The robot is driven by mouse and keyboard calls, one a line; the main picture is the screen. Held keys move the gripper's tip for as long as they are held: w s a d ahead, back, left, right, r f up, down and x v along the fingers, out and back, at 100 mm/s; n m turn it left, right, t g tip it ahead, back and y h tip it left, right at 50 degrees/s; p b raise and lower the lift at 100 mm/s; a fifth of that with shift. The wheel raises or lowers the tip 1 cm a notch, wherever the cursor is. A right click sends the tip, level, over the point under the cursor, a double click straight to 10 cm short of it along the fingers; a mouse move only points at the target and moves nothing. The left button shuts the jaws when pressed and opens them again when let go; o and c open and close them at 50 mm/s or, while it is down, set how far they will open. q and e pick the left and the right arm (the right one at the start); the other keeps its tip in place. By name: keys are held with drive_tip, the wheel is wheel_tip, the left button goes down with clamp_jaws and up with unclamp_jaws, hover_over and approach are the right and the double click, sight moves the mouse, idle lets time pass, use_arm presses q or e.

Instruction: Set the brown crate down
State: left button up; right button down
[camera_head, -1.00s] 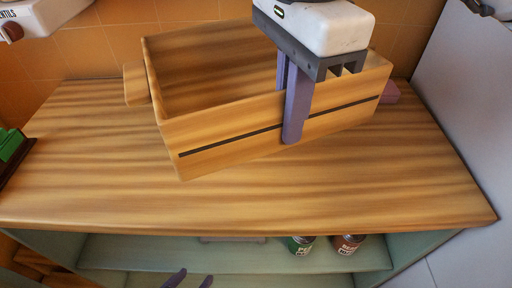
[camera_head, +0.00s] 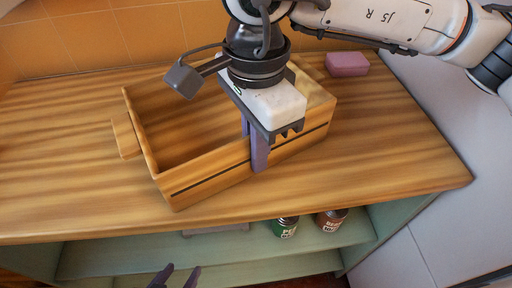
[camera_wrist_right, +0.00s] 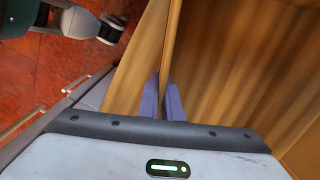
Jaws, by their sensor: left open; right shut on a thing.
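The brown crate (camera_head: 215,172) is an open wooden box with a dark stripe along its front wall and a handle block at its left end. In the head view it is over the wooden counter top, near the front edge; its underside is hidden, so I cannot tell if it touches. My right gripper (camera_head: 258,150) is shut on the crate's front wall. In the right wrist view the fingers (camera_wrist_right: 163,98) straddle that wall, with the crate's inside (camera_wrist_right: 225,75) to the right. My left gripper (camera_head: 176,277) shows only its fingertips at the bottom edge, apart and empty.
A pink block (camera_head: 346,64) lies at the back right of the wooden counter (camera_head: 60,140). A green can (camera_head: 285,227) and a brown can (camera_head: 331,219) stand on the shelf below. A grey panel (camera_head: 440,110) bounds the right. The counter's left part is clear.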

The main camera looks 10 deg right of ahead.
drive_tip(key=shift+f, duration=0.1)
drive_tip(key=c, duration=1.9)
unclamp_jaws()
drive_tip(key=shift+c, duration=0.2)
